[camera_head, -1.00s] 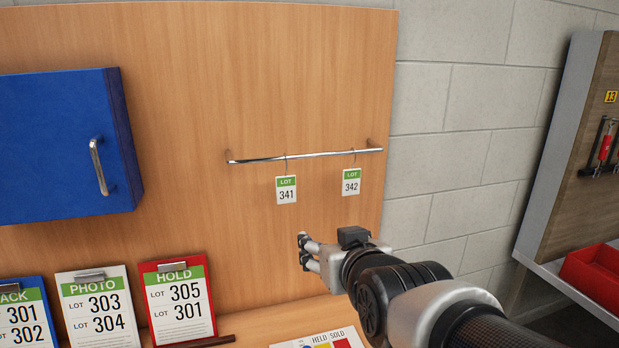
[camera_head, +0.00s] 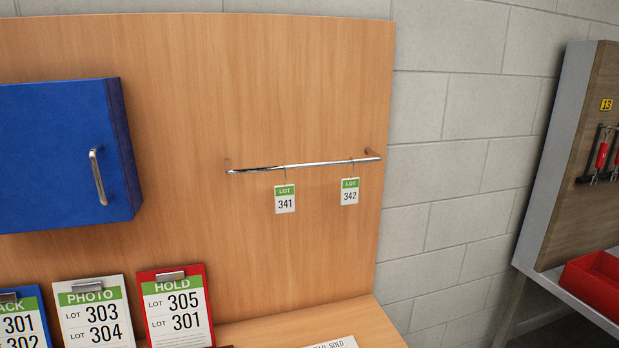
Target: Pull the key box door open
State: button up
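The key box is a blue box (camera_head: 55,160) on the wooden back panel at the left of the head view. Its left part is cut off by the picture edge. Its door looks closed, with an upright chrome bar handle (camera_head: 98,177) near the right edge of the front. My gripper is out of the picture now, so its fingers and its distance from the handle cannot be seen.
A chrome rail (camera_head: 305,165) carries tags 341 (camera_head: 285,199) and 342 (camera_head: 350,192) right of the box. Clipboards PHOTO (camera_head: 95,315) and HOLD (camera_head: 176,308) stand below it on the wooden ledge (camera_head: 310,318). A red bin (camera_head: 594,283) sits far right.

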aim_at(61, 165)
jog(key=u, duration=1.7)
